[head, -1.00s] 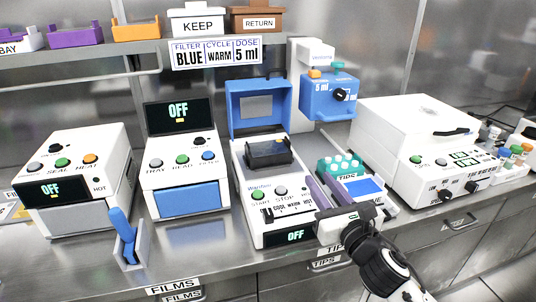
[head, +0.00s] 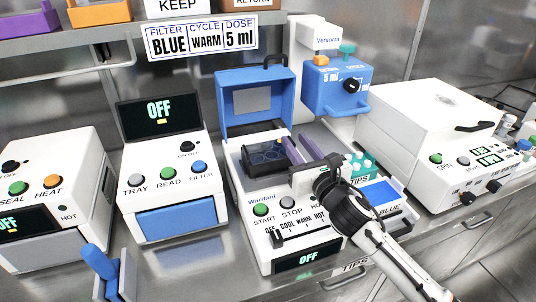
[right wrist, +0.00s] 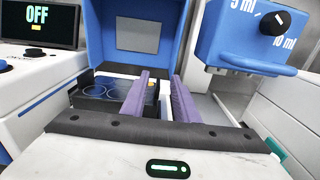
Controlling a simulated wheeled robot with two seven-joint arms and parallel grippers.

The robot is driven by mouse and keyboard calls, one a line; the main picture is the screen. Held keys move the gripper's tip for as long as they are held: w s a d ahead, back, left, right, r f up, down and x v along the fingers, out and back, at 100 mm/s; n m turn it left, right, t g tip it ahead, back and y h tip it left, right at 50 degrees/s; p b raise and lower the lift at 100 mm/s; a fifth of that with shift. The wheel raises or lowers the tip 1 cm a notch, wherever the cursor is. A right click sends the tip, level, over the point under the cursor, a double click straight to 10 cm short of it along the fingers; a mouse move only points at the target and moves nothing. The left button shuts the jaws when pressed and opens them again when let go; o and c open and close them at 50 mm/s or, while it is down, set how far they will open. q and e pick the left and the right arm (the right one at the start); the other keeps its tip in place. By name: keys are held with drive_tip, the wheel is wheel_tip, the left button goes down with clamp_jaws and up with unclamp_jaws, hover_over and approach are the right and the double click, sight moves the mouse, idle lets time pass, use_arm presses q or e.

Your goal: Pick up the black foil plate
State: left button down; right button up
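In the right wrist view the black plate (right wrist: 98,92) lies ahead and to the left, partly hidden by a finger. My right gripper (head: 299,150) comes in from the lower right, over the machine's right side. Its two purple fingers (right wrist: 158,92) are apart with nothing between them. The left finger overlaps the plate's right end in view; I cannot tell whether they touch. My left gripper is not in view.
A blue dispenser (head: 336,88) hangs at the back right. A teal tip rack (head: 361,166) stands right of the machine, and a white spin machine (head: 430,130) beyond it. The reader (head: 172,175) stands on the left. A sign (head: 202,38) hangs above.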

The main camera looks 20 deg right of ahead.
drive_tip(key=shift+w+a+f, duration=0.1)
drive_tip(key=shift+w+f, duration=0.05)
drive_tip(key=shift+w, duration=1)
drive_tip(key=shift+w+a+f, duration=0.1)
drive_tip(key=shift+w+f, duration=0.05)
drive_tip(key=shift+w, duration=1)
drive_tip(key=shift+w+f, duration=0.15)
drive_tip(key=shift+w, duration=1)
drive_tip(key=shift+c, duration=0.4)
clamp_jaws()
